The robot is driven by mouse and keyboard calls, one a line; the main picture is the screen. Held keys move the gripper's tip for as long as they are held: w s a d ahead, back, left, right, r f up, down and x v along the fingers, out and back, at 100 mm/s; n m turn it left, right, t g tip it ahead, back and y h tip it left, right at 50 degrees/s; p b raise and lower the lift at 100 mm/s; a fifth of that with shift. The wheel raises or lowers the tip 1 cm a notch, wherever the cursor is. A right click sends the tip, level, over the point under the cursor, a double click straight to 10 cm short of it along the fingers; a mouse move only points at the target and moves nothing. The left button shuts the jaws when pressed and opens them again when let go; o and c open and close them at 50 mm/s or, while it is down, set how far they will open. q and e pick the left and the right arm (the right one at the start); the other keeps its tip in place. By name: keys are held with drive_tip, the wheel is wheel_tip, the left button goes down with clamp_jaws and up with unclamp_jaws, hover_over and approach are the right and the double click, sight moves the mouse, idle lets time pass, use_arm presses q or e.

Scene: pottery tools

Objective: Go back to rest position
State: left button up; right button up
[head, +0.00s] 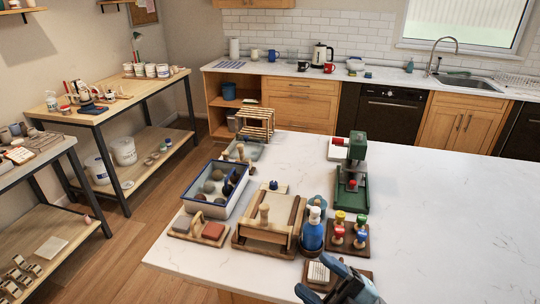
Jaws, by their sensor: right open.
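My right gripper (322,281) is at the bottom edge of the head view, with blue-tipped fingers apart. It is over the near edge of the white countertop (440,215), beside a small wooden board with a white card (318,272). I see nothing held between its fingers. The lower part of the gripper and its arm are cut off by the frame. My left gripper is not in view.
Near the right gripper stand a blue pump bottle (312,232) and a wooden rack of coloured-top stamps (349,236). Behind are a green press (354,175), a wooden frame (269,222) and a blue-rimmed tray (189,196). The countertop's right side is clear.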

drive_tip(key=d+f+m+t+h+p, duration=0.1)
drive_tip(key=d+f+m+t+h, duration=0.55)
drive_tip(key=f+m+h, duration=0.5)
drive_tip(key=s+d+f+m+g+h+p, duration=0.1)
drive_tip(key=s+d+f+m+g+h, duration=0.1)
drive_tip(key=f, duration=0.5)
drive_tip(key=s+d+f+m+g+h, duration=0.2)
drive_tip(key=s+f+m+g+h, duration=0.2)
drive_tip(key=s+f+m, duration=0.3)
drive_tip(key=shift+s+d+f+p, duration=0.4)
drive_tip(key=shift+s, duration=0.2)
